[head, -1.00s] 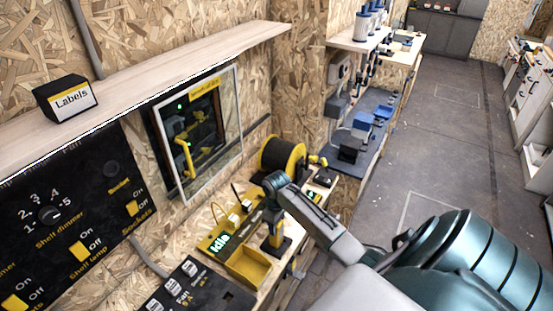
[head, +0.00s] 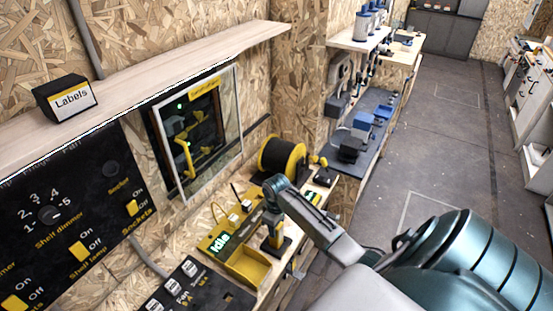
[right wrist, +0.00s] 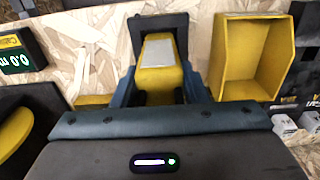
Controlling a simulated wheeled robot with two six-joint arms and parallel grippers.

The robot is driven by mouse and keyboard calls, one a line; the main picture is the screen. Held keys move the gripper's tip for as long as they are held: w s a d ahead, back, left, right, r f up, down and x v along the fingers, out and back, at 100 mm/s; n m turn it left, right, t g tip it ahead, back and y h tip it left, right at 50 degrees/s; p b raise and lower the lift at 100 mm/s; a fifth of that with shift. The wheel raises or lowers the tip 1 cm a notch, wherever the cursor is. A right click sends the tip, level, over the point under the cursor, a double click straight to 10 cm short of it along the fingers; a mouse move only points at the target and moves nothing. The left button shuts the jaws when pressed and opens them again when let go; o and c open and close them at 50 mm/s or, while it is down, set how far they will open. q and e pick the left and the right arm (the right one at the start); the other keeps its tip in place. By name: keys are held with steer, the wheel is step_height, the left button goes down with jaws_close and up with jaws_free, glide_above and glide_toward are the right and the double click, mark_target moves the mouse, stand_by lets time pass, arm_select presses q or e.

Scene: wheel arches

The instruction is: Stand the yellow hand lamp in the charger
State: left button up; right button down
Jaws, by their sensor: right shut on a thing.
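The yellow hand lamp (head: 273,236) stands roughly upright at the front of the shelf. It also shows in the right wrist view (right wrist: 160,72), with a grey panel on its yellow body. My right gripper (head: 272,212) is shut on it, with a finger on each side in the right wrist view (right wrist: 160,92). A black block (head: 281,249), which looks like the charger, is at the lamp's lower end. In the right wrist view its black outline (right wrist: 158,22) surrounds the lamp's far end. I cannot tell whether the lamp is fully seated. My left gripper is not in view.
A yellow open tray (head: 250,270) is close beside the lamp. A yellow panel reading "Idle" (head: 214,246) stands behind it. A black cable reel (head: 284,157) is farther along the shelf. The floor at right is clear.

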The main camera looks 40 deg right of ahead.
stand_by(0.4)
steer(key=c, duration=0.8)
jaws_free()
steer(key=shift+o, duration=0.6)
steer(key=o, duration=0.4)
